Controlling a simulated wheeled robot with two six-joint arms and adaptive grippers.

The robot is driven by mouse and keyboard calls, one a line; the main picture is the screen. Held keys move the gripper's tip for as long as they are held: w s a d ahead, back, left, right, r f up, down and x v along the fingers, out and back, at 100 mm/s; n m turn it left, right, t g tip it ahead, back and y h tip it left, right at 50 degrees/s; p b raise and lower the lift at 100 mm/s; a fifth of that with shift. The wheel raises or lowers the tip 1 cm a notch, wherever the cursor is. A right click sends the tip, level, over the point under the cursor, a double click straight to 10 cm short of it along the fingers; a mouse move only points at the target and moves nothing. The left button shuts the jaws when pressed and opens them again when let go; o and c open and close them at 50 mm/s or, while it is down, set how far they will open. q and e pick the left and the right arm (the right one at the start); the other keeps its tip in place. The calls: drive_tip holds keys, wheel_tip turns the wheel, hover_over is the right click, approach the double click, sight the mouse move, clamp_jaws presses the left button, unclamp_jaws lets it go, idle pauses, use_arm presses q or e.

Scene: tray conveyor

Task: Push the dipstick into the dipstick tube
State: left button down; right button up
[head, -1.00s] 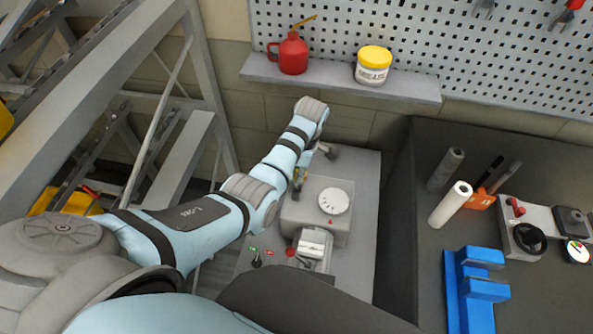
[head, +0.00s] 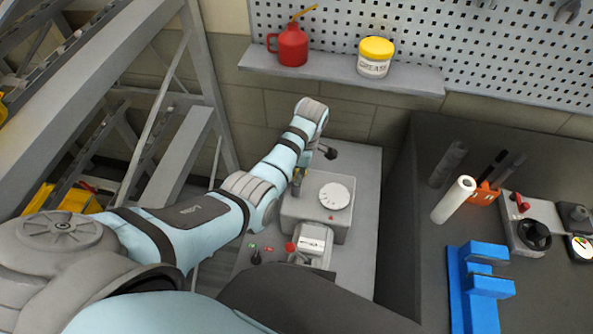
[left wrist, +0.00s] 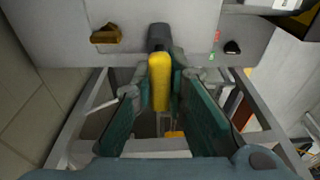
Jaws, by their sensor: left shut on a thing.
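The dipstick shows as a yellow handle (left wrist: 159,82) between the fingers of my left gripper (left wrist: 158,90) in the left wrist view. The gripper is shut on this handle. A dark round piece (left wrist: 159,36), perhaps the dipstick tube, lies just beyond the handle's far end against the grey machine. Whether the rod is inside it is hidden. In the head view my left gripper (head: 299,180) is small, at the left edge of the grey machine (head: 311,216), and the handle is hard to make out. My right gripper does not show.
The machine has a white round dial (head: 334,196) on top. A brass fitting (left wrist: 106,34) sits left of the handle in the left wrist view. A shelf (head: 330,72) holds a red oil can (head: 291,47) and a grease jar (head: 375,58). A dark bench (head: 415,270) stands right.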

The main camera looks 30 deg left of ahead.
use_arm(q)
drive_tip(key=shift+f+b, duration=0.7)
drive_tip(key=shift+f, duration=0.3)
drive_tip(key=c, duration=1.5)
unclamp_jaws()
drive_tip(key=r, duration=0.5)
drive_tip(key=d+r, duration=0.1)
drive_tip(key=r, duration=0.1)
drive_tip(key=shift+w+r, duration=0.15)
drive_tip(key=shift+r, duration=0.1)
drive_tip(key=shift+d+f, duration=0.1)
drive_tip(key=shift+d, duration=0.05)
